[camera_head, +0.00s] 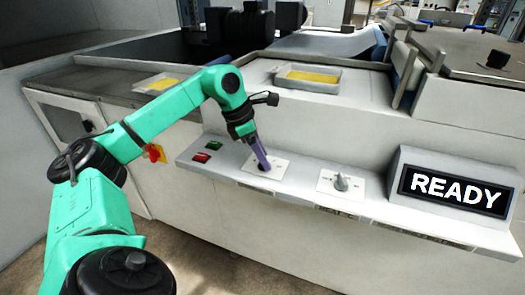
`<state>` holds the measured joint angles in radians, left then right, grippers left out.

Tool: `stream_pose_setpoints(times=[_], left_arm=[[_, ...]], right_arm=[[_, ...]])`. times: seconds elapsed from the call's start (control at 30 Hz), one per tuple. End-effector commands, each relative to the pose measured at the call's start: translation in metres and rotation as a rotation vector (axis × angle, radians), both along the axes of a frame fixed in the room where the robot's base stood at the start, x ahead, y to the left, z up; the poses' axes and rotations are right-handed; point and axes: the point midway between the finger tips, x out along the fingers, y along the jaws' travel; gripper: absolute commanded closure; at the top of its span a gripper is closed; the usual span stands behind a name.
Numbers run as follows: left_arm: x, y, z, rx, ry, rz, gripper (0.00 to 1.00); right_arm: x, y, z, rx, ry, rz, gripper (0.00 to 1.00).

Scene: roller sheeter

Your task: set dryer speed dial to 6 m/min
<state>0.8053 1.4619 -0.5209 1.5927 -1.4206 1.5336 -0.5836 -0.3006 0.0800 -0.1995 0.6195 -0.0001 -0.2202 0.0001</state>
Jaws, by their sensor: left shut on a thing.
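Two dials sit on white plates on the sloped grey control ledge. My left gripper (263,163) reaches down onto the left dial's plate (281,168), its purple fingers shut on that dial's knob, which they mostly hide. The right dial (341,183) stands free on its own plate, its grey knob in plain view. The labels under the dials are too small to read, so I cannot tell which is the dryer speed dial or what value the held dial shows. My right gripper is not in view.
A display reading READY (455,190) stands at the ledge's right end. A green button (213,146) and a red button (201,157) lie left of the held dial. A red-and-yellow switch (155,153) is on the machine front. Trays with yellow contents (309,85) rest on top.

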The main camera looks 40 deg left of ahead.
Motion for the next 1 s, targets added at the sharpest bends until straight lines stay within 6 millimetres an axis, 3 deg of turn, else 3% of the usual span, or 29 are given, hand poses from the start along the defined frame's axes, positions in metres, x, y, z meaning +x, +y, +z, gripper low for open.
stream_pose_setpoints(times=[0.3,0.8,0.83,0.9,1.0], left_arm=[[0.0012,0.0009,0.0025,0.000,-0.004,-0.128,0.98],[0.0013,0.0011,0.0016,0.001,-0.005,-0.150,0.98],[0.0013,0.0011,0.0016,0.001,-0.005,-0.150,0.35],[0.0013,0.0012,0.0015,0.001,-0.005,-0.150,0.12],[0.0011,0.0010,0.0011,0.001,-0.003,-0.150,0.12]], right_arm=[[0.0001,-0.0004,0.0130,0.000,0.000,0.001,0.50],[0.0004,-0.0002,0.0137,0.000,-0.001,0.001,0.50],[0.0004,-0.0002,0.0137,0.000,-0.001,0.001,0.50],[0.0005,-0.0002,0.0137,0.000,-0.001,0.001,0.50],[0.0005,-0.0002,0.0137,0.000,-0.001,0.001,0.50]])
